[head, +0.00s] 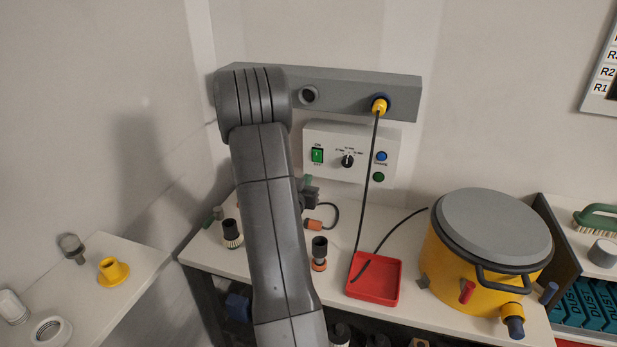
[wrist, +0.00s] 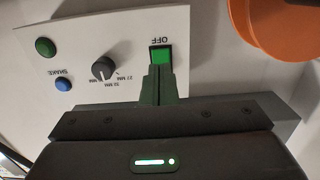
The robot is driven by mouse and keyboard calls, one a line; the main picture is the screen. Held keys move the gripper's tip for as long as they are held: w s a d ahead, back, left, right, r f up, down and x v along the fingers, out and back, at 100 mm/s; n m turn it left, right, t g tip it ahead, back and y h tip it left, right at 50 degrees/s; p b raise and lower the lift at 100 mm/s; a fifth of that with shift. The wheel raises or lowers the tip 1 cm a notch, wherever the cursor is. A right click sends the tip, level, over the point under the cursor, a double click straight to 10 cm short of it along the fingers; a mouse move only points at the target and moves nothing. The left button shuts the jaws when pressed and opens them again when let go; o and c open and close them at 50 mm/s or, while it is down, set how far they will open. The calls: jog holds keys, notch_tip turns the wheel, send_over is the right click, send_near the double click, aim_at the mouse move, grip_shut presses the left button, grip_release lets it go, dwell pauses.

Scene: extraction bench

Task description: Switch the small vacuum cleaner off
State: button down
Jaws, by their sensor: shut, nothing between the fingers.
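A small yellow vacuum drum with a grey lid (head: 478,250) stands on the right of the bench in the head view. A white control panel (head: 335,171) on the back wall carries a lit green rocker switch (head: 317,155), a black knob (head: 347,161) and two round buttons. In the wrist view the panel is upside down, with the green switch (wrist: 161,54) beside the word OFF. My gripper (wrist: 159,70) is shut and empty, its fingertips in front of the switch's lower edge in that picture; contact cannot be told. In the head view my arm mostly hides the gripper.
A red tray (head: 390,290) with a black hose end lies mid-bench. A hose hangs from a yellow fitting (head: 379,105) on the grey rail (head: 345,90). Orange-and-black fittings (head: 319,252) stand near my arm. A yellow adapter (head: 112,270) sits on the left shelf.

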jog(key=b+v, duration=0.1)
jog(key=v, duration=0.5)
jog(key=shift+f, duration=0.55)
